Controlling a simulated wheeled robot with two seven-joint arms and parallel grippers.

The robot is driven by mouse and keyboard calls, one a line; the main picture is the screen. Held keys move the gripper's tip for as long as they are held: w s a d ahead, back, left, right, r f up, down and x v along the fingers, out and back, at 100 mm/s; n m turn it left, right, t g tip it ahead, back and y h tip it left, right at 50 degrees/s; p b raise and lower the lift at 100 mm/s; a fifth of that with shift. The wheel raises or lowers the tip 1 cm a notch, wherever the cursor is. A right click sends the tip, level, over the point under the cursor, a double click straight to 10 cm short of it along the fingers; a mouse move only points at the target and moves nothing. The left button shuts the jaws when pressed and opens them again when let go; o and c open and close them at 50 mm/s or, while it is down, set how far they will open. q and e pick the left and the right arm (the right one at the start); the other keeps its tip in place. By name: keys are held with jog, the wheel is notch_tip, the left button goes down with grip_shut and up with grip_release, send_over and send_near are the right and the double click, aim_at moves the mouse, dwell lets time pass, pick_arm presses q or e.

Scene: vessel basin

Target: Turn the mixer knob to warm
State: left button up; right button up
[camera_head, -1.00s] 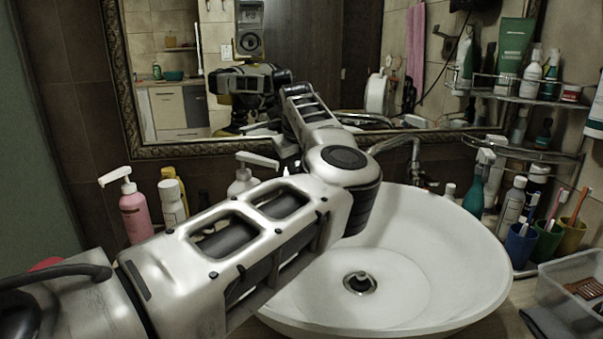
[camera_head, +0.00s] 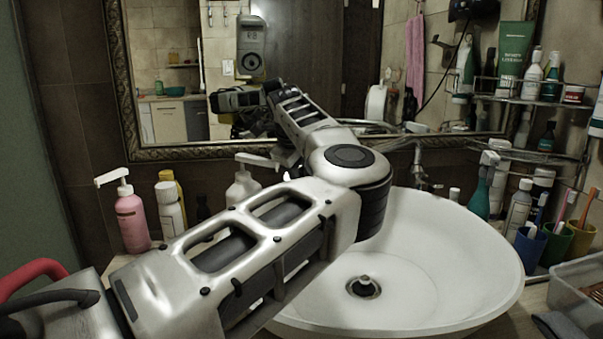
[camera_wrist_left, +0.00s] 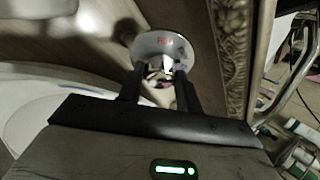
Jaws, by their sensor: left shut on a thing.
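The mixer knob (camera_wrist_left: 163,72) sits at a round pale plate with red lettering (camera_wrist_left: 165,46) in the left wrist view. The two dark fingers of my left gripper (camera_wrist_left: 160,84) reach to it from either side, and the gripper is shut on the knob. How far the knob is turned is hard to tell. In the head view my left arm hides the knob and the fingers. The tap spout (camera_head: 416,160) shows behind the basin, right of the arm. My right gripper shows in neither view.
The white vessel basin (camera_head: 455,255) lies under and right of my arm. Soap bottles, one pink (camera_head: 131,218), stand left. Cups with toothbrushes (camera_head: 530,244), a clear box (camera_head: 582,287) and a wire shelf (camera_head: 525,100) are at the right. A framed mirror (camera_head: 150,152) is behind.

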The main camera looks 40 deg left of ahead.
pick_arm(q)
jog(key=o, duration=1)
jog(key=shift+r, duration=0.1)
jog(key=b+v, duration=0.1)
jog(key=v, duration=1.5)
